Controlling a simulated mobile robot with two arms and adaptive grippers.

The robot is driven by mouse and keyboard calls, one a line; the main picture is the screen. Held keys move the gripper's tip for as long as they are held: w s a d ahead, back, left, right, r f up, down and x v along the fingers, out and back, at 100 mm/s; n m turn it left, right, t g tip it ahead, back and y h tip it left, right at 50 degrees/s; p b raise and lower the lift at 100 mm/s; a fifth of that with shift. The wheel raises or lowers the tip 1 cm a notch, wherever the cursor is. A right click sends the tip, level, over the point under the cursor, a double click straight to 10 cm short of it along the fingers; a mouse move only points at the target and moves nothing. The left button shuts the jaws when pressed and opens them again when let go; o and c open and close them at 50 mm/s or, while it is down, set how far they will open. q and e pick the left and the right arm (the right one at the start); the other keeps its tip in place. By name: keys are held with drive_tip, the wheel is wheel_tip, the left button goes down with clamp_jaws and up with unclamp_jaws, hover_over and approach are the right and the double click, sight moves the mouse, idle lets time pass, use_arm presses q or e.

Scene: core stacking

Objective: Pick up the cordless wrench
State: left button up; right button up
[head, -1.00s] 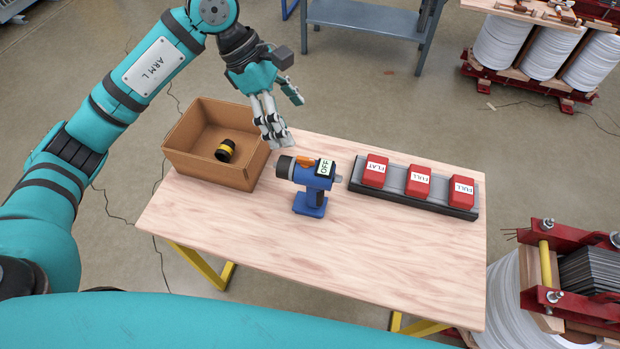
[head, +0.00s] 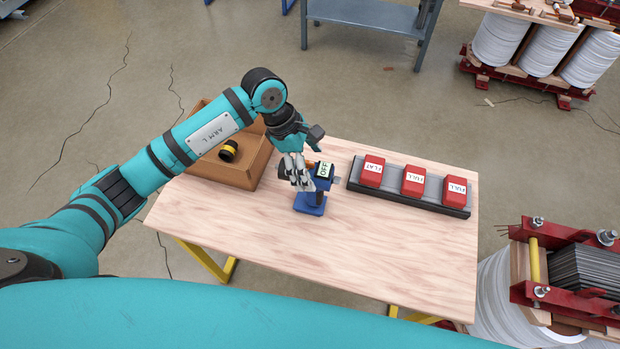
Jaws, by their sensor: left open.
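The cordless wrench (head: 311,202) is blue with a dark body and a white label reading OFF. It stands upright on its base near the middle of the wooden table. My left gripper (head: 299,184) is open at the wrench's left side and covers part of its body and rear end. I cannot tell whether the fingers touch it. My right gripper is not in view.
A dark rack (head: 420,200) with three red blocks (head: 413,181) stands to the right. The table's front (head: 330,255) is clear.

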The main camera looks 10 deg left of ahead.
use_arm(q)
drive_tip(key=shift+p+x, duration=0.6)
drive_tip(key=shift+x, duration=1.35)
drive_tip(key=shift+w+r, duration=0.1)
drive_tip(key=shift+w, duration=0.05)
drive_tip(key=c, duration=1.7)
